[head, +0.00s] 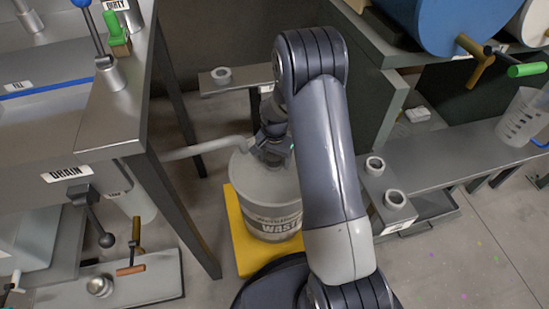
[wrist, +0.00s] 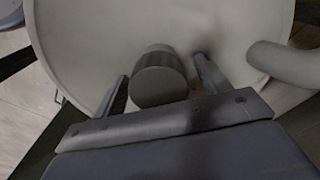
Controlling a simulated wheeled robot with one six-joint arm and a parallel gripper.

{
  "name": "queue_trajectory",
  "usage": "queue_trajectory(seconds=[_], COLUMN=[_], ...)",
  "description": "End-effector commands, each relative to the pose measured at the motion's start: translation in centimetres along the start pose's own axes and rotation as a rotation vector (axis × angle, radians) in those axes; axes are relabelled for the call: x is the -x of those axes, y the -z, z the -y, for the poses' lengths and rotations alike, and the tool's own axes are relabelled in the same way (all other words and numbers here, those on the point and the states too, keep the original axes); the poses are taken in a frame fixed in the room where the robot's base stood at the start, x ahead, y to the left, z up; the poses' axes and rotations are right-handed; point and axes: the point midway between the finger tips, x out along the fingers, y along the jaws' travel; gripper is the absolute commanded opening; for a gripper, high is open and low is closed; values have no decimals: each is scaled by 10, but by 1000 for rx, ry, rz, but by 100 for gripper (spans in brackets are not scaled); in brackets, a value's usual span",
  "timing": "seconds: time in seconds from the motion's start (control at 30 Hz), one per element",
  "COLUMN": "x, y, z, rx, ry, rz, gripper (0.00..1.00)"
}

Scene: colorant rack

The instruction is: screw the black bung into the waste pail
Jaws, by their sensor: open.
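The waste pail (head: 265,190) is a grey drum marked WASTE. Its pale round top (wrist: 95,35) fills much of the wrist view. My gripper (wrist: 163,75) is open just over the top, with one finger on each side of a dark grey, ribbed round plug, which looks like the bung (wrist: 158,78). I see no clear contact between fingers and plug. I cannot tell whether the plug sits in the pail's opening or only on its top. In the head view my gripper (head: 271,150) is over the pail's top and hides the plug.
A grey pipe (head: 205,147) reaches the pail from the left and shows close to the right finger in the wrist view (wrist: 285,60). The pail stands on a yellow platform (head: 238,240). The DRAIN bench (head: 115,125) is left; a low shelf with rings (head: 385,185) is right.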

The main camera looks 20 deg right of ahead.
Motion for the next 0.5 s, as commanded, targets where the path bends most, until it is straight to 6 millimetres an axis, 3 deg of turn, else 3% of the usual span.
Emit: queue_trajectory(seconds=[0.17, 0.5], x=[9, 75], y=[0, 1], z=[0, 0], rx=[1, 0], ry=[1, 2], rz=[-1, -3], gripper=[72, 72])
